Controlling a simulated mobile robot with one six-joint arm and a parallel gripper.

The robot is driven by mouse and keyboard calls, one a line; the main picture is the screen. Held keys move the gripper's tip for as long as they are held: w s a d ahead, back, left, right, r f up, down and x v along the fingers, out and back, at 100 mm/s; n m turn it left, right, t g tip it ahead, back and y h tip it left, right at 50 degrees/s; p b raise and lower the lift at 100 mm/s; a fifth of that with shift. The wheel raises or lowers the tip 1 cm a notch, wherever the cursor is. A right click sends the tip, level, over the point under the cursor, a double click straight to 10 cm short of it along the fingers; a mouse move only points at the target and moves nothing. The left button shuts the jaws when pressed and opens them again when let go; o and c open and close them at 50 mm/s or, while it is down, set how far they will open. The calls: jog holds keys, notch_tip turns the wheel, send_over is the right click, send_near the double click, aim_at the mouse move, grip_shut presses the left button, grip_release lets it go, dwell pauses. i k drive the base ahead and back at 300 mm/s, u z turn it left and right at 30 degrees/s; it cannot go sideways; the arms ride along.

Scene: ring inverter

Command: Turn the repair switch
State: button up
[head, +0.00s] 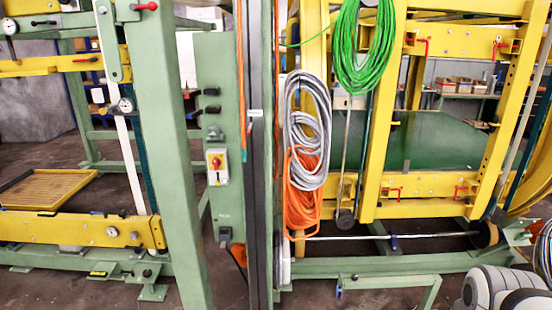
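A red rotary switch knob (216,162) sits on a yellow plate, on a light grey box (217,180) fixed to a green upright panel (228,215) left of centre. It is likely the repair switch; its label and exact knob angle are too small to read. A smaller dark switch (214,133) is mounted just above it. My gripper is not in view. Rounded grey-white links of my arm show only at the lower right corner, well away from the switch.
Black handles (208,110) stick out from the panel above the switch. A thick green post (165,140) stands to its left and a dark vertical rail (256,150) to its right. Grey cable (306,130), orange cable (302,205) and green cable (364,60) hang further right.

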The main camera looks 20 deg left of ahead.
aim_at(216, 162)
jog(key=u, duration=1.75)
jog(key=i, duration=1.1)
jog(key=z, duration=1.15)
jog(key=i, duration=0.2)
jog(key=u, duration=0.1)
